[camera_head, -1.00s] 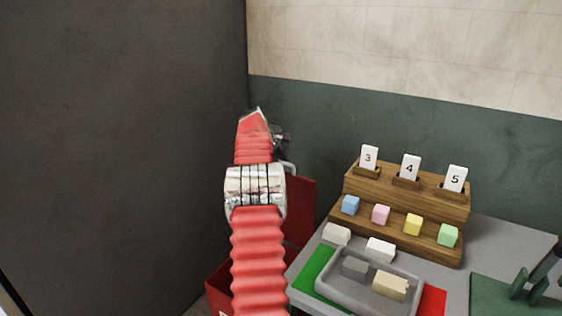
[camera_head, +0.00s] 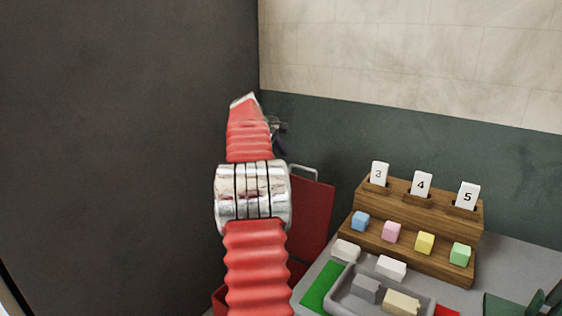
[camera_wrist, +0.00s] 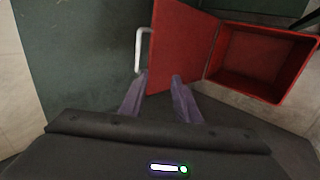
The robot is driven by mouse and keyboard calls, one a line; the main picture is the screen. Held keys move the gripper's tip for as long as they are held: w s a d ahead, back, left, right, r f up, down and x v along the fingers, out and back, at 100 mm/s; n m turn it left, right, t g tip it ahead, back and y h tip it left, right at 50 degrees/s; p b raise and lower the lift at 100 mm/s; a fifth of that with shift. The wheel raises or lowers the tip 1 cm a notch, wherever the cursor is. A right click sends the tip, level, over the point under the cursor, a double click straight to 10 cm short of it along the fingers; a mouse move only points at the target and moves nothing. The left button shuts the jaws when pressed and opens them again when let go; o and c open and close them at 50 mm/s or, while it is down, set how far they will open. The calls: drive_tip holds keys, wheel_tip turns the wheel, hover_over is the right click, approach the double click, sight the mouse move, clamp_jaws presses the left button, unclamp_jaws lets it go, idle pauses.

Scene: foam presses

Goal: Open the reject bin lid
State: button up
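The reject bin is an open red box (camera_wrist: 303,92) at the right of the wrist view, and I see into its inside. Its red lid (camera_wrist: 183,45) stands swung up from the opening, with a pale bar handle (camera_wrist: 141,50) at its outer edge. In the head view the lid (camera_head: 315,215) stands upright behind my arm, handle (camera_head: 303,168) on top; the bin is mostly hidden. My gripper (camera_wrist: 160,77) has its fingers apart beside the lid's edge. The left fingertip is close to the handle's end; I cannot tell if they touch. Nothing is held between the fingers.
A grey table (camera_head: 515,255) at right carries a wooden stepped rack (camera_head: 405,225) with number cards and coloured blocks. A grey tray (camera_head: 345,309) with foam pieces lies in front. A dark wall panel (camera_head: 130,150) fills the left.

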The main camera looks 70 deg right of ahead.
drive_tip(key=shift+c, duration=0.5)
